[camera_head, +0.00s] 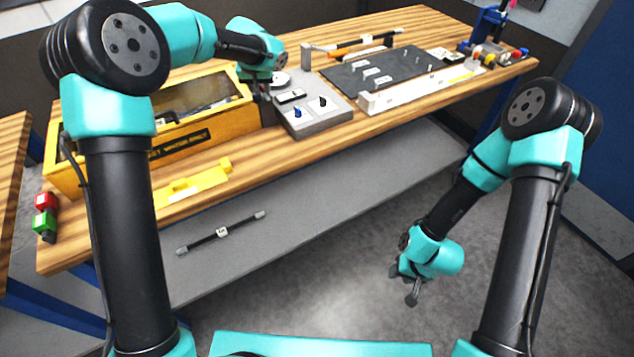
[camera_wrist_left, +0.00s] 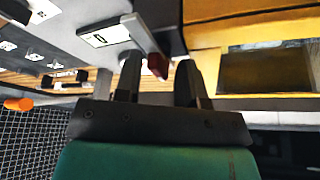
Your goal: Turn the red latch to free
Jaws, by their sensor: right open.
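The latch (camera_wrist_left: 143,40) shows in the left wrist view as a pale bar ending in a dark red tip, beside the yellow box. My left gripper (camera_head: 263,95) is over the bench between the yellow box and the grey panel. In the left wrist view its two fingers stand apart, with the red tip in the gap between them. The tip looks closer to the right finger; I cannot tell whether they touch. In the head view the latch is hidden by the gripper. My right gripper (camera_head: 411,292) hangs open and empty over the floor, in front of the bench.
The yellow box (camera_head: 190,138) with a window stands left of the grey panel (camera_head: 314,118), which carries knobs. A yellow bracket (camera_head: 194,187) lies in front. A dark mat (camera_head: 378,74) and white rail (camera_head: 418,90) lie right. A black bar (camera_head: 222,233) lies on the lower shelf.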

